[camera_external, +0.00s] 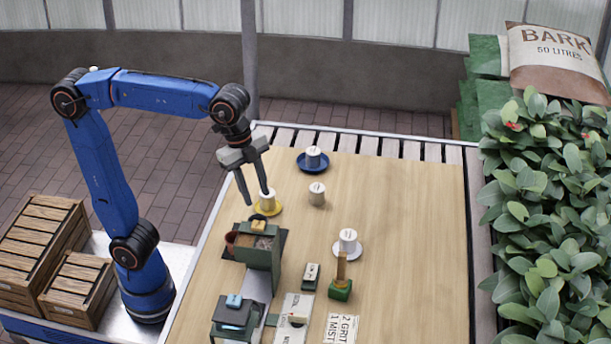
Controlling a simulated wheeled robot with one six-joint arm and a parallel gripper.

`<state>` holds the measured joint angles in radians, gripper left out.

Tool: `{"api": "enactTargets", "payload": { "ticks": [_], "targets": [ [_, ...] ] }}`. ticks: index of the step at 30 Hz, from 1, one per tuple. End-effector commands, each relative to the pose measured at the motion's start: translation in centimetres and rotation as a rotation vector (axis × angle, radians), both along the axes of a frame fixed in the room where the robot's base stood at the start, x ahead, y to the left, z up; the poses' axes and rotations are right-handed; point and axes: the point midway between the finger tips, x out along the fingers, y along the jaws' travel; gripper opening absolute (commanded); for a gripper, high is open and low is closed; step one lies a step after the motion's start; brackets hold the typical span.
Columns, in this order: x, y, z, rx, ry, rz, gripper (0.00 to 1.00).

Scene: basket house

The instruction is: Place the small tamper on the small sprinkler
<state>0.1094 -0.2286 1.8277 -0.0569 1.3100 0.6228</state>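My gripper (258,198) is open and empty, fingers pointing down over the table's far left part. Its fingertips are close to a white cup-like piece (267,199) on a yellow saucer (274,210); I cannot tell whether they touch. Similar white pieces stand on a blue saucer (301,164), on a white saucer (338,252) and alone on the wood (317,195). A green block with an upright wooden part (340,280) stands at front centre, beside a small grey-green box (310,276). I cannot tell which things are the small tamper and small sprinkler.
A green stand (262,258) with a yellow piece on top is below my gripper; a red-brown pot (231,241) is beside it. A dark green box (232,316) carries a blue piece. A card (341,328) reads "2 GRIT 1 MIST". The table's right side (420,240) is clear.

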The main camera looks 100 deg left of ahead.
Motion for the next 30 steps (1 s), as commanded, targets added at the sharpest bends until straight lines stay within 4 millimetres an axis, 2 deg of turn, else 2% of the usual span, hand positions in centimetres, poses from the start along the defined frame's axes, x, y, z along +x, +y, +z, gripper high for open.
{"api": "enactTargets", "payload": {
  "ticks": [1, 3, 11, 18, 24, 30],
  "targets": [
    [-2.0, 0.7, -0.8, -0.006, -0.01, 0.046, 0.35],
    [-4.3, 1.5, -2.0, -0.016, -0.023, 0.111, 0.35],
    [-12.6, 4.0, -7.8, -0.063, -0.072, 0.355, 0.35],
    [-19.5, 5.6, -14.3, -0.112, -0.119, 0.566, 0.35],
    [-22.8, 6.3, -18.2, -0.144, -0.144, 0.675, 0.35],
    [-23.7, 6.4, -19.4, -0.155, -0.152, 0.708, 0.35]
  ]
}}
